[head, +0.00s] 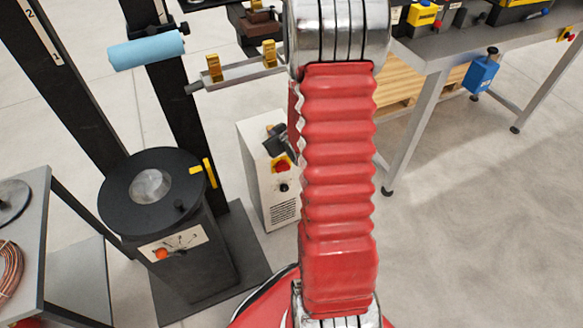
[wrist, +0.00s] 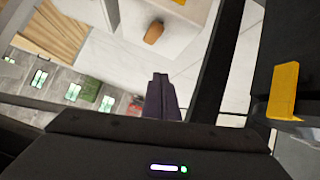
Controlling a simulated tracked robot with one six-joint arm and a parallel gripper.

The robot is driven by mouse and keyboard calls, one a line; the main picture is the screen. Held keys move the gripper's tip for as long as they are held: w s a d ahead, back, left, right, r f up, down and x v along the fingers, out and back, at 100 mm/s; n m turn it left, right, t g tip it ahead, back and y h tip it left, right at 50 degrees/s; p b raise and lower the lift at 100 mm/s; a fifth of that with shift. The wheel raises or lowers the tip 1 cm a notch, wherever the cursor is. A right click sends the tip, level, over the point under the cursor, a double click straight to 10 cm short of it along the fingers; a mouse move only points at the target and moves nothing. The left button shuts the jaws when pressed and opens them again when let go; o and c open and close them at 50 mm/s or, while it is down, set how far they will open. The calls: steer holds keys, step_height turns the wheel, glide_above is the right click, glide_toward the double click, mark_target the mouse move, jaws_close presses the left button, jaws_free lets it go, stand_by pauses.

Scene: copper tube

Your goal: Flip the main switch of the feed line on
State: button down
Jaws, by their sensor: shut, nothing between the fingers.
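A red knob on a yellow plate (head: 281,164), which looks like a main switch, sits on the front of a pale cabinet (head: 254,165) in the head view. My red arm partly covers the cabinet's right side. The knob's setting is too small to tell. A dark shape at the cabinet's top, beside my arm, may be part of my gripper; I cannot tell. In the wrist view my gripper (wrist: 160,77) has its dark fingers together with nothing between them. An orange-brown knob-like part (wrist: 153,32) shows beyond the fingertips, apart from them.
A black round machine (head: 142,220) with an orange knob (head: 161,254) stands left of the cabinet. A blue roller (head: 147,52) and a rail with yellow clamps (head: 240,72) are above. A grey workbench (head: 452,50) stands at the right. The floor at right is clear.

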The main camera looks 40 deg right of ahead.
steer(key=s+d+f+m+t, duration=0.1)
steer(key=s+d+f+t, duration=0.1)
steer(key=s+f, duration=0.3)
steer(key=s+d+f+m+t, duration=0.2)
steer(key=s+f, duration=0.3)
steer(key=f, duration=0.6)
steer(key=shift+s+f+h, duration=0.15)
steer(key=shift+f+h, duration=0.05)
steer(key=shift+h, duration=0.2)
glide_toward(286, 162)
steer(key=w+d+r, duration=0.1)
steer(key=w+r, duration=0.2)
steer(key=w, duration=0.1)
steer(key=shift+w+d+f, duration=0.1)
steer(key=shift+f, duration=0.9)
steer(key=shift+w+d+f, duration=0.1)
steer(key=shift+w+f, duration=0.05)
steer(key=shift+f, duration=0.9)
